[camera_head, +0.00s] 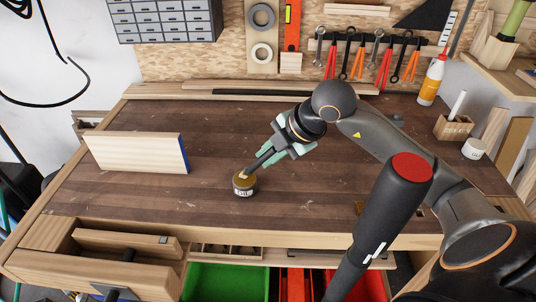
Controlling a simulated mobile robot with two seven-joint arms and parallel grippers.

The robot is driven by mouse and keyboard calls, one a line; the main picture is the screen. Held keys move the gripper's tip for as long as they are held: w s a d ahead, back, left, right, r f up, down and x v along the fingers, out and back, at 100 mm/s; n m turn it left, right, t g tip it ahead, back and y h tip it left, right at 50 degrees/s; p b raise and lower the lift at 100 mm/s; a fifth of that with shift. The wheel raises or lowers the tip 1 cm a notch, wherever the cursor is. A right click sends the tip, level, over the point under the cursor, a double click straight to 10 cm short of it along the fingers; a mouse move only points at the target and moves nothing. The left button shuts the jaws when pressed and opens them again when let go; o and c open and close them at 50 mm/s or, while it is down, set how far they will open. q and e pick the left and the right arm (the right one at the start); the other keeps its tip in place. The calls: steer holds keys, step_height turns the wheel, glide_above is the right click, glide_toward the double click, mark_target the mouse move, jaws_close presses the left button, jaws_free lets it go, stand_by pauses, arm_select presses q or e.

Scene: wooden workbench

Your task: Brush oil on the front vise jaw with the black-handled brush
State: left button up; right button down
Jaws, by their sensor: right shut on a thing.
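My right gripper (276,151) is shut on the brush (256,166) above the middle of the bench. The brush slants down to the left, and its tip is at the open top of a small round tin (243,189) with a pale label. I cannot tell how deep the bristles are in the tin. The gripper hides part of the brush handle. The wooden front vise jaw (75,275) is at the lower left, parted by a gap from a second wooden piece (125,240) behind it. My left gripper is out of view.
A pale board (132,152) with a blue end stands on the left of the bench. A white bottle (432,82), a wooden holder (453,128) and a white jar (473,149) stand at the right. Green (226,281) and red bins sit below the front edge. The bench middle left is clear.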

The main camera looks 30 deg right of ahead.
stand_by(0.6)
step_height(320, 180, up, 7)
steer(key=p, duration=0.5)
steer(key=shift+p, duration=0.3)
steer(key=shift+f, duration=0.1)
stand_by(0.5)
